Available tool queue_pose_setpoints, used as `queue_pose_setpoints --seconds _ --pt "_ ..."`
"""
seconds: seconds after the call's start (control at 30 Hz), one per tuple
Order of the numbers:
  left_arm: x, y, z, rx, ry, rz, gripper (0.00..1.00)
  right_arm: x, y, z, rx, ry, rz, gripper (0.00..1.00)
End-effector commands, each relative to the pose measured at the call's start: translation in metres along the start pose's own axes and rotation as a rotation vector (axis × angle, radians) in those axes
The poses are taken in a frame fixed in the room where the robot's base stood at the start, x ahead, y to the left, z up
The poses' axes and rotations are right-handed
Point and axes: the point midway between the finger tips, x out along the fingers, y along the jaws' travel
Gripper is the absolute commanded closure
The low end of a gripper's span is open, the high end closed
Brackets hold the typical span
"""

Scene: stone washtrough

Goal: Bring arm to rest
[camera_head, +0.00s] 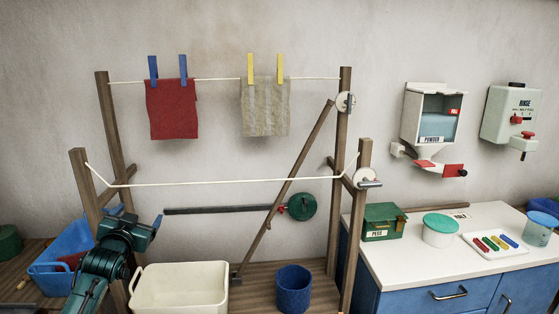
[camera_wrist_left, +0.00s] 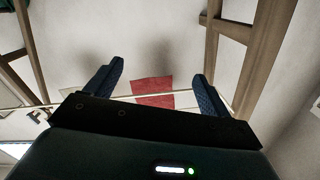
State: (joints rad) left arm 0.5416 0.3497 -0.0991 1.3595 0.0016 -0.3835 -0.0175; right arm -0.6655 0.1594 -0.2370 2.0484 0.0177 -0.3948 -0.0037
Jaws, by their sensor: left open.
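My left gripper (camera_head: 136,215) is at the lower left of the head view, in front of the left post of the wooden drying rack (camera_head: 82,180). In the left wrist view its two blue fingers (camera_wrist_left: 158,70) stand wide apart with nothing between them. A red cloth (camera_head: 172,110) hangs from the rear line by two blue pegs. It also shows beyond the fingers in the left wrist view (camera_wrist_left: 153,84), apart from them. A grey-beige cloth (camera_head: 265,108) hangs beside it by two yellow pegs. My right gripper is not in view.
The front line (camera_head: 230,183) is bare. A cream basin (camera_head: 180,288) and blue bucket (camera_head: 293,289) stand below the rack. A blue crate (camera_head: 52,270) is at left, behind my arm. A counter (camera_head: 400,262) with a green box (camera_head: 383,222) and tub is at right.

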Motion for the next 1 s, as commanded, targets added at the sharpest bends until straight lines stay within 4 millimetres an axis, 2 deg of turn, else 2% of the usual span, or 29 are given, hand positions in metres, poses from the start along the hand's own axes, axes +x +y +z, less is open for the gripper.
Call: queue_pose_setpoints --seconds 0.03,0.17,0.27,0.37,0.47,0.6,0.7,0.8,0.9,1.0 --pt "-0.012 0.026 0.031 -0.017 -0.037 0.040 0.18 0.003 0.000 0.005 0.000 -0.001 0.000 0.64" --pt "-0.041 0.066 0.072 -0.023 -0.079 0.101 0.18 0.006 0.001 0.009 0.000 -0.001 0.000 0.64" --pt "-0.071 0.100 0.108 -0.031 -0.118 0.155 0.18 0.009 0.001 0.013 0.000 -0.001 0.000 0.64" --pt "-0.112 0.138 0.147 -0.046 -0.166 0.218 0.18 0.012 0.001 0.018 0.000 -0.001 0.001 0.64" --pt "-0.164 0.178 0.185 -0.073 -0.221 0.285 0.18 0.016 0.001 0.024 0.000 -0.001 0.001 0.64" --pt "-0.250 0.226 0.227 -0.128 -0.307 0.375 0.18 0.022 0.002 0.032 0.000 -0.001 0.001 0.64" --pt "-0.308 0.251 0.245 -0.175 -0.367 0.426 0.18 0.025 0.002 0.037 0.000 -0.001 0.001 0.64" --pt "-0.354 0.265 0.253 -0.215 -0.416 0.458 0.18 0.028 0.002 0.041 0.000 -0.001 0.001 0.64" --pt "-0.383 0.273 0.255 -0.243 -0.448 0.477 0.18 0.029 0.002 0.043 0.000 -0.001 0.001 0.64" --pt "-0.397 0.276 0.255 -0.258 -0.464 0.486 0.18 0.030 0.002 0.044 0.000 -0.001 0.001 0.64"
